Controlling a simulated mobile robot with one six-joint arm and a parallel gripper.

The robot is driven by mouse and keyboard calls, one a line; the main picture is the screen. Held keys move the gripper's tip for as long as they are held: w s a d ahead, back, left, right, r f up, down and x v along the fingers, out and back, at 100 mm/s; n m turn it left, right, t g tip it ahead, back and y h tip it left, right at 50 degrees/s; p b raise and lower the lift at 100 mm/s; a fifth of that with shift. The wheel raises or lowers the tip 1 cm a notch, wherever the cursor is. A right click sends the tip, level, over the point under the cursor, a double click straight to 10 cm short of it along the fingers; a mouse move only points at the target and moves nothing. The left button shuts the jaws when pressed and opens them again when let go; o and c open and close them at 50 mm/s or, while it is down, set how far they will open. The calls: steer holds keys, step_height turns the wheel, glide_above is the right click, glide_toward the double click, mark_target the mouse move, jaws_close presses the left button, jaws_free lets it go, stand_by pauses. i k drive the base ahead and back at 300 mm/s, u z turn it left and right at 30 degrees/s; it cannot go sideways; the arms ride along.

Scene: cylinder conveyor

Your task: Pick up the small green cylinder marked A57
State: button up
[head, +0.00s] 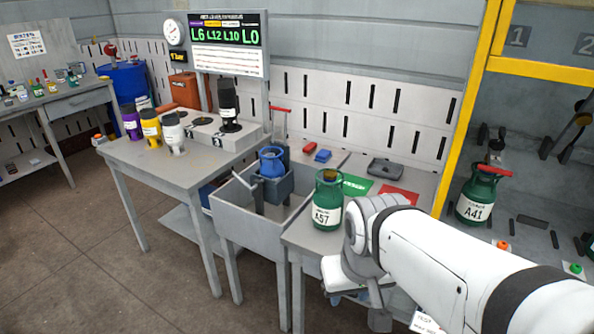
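The small green cylinder marked A57 (327,204) stands upright on the near end of the right-hand grey table, beside the sink. It has a white label and a darker collar at its top. My white arm reaches in from the lower right, and its wrist is just right of the cylinder. My gripper (379,314) seems to hang below the wrist, low beside the table edge. Its fingers are too small and hidden to read. I cannot tell whether any part of the arm touches the cylinder.
Another green cylinder marked A41 (478,196) stands at right behind a yellow frame (470,105). A blue cylinder (271,162) sits in the grey sink (232,208). Green (356,184) and red (399,193) mats lie behind A57. Purple, yellow and white cylinders stand on the left table (150,168).

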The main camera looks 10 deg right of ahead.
mark_target(328, 198)
steer(key=z, duration=0.4)
steer(key=i, duration=1)
steer(key=z, duration=0.75)
